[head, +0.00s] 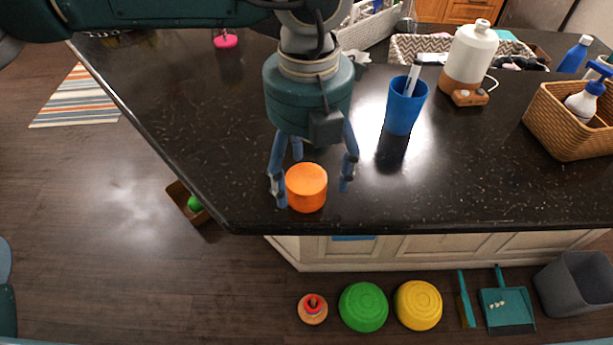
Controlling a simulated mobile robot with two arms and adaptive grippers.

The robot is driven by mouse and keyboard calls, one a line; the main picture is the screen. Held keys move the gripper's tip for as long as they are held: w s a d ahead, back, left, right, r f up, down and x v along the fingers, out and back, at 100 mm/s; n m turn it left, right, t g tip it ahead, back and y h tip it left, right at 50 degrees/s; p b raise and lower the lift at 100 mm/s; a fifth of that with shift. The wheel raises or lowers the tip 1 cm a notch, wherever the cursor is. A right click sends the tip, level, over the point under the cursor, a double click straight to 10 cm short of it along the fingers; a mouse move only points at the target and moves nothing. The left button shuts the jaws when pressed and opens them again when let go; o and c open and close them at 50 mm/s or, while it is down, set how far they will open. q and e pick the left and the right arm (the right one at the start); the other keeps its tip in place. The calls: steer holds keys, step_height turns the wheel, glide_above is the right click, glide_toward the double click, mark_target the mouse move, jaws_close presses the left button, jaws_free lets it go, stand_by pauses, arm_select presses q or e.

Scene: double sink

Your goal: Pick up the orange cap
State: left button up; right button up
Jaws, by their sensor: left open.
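The orange cap (306,187) stands on the black speckled countertop (220,150), close to its front edge. My left gripper (312,184) points down at the cap with its blue fingers spread. One finger is at the cap's left side, and another is at its right with a visible gap. A third finger shows behind, to the upper left of the cap. Whether the left finger touches the cap cannot be told. My right gripper is not seen.
A blue cup (404,107) holding a brush-like item stands right of the gripper. A white bottle-shaped device (471,55) and a wicker basket (566,134) are farther right. The counter left of the cap is clear. Green (363,307) and yellow (418,305) bowls lie on the floor below.

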mark_target(306, 179)
arm_select(q)
steer(key=shift+w+a+f+p, duration=0.15)
steer(key=shift+f+p, duration=0.35)
steer(key=shift+f, duration=1.25)
steer(key=c, duration=0.9)
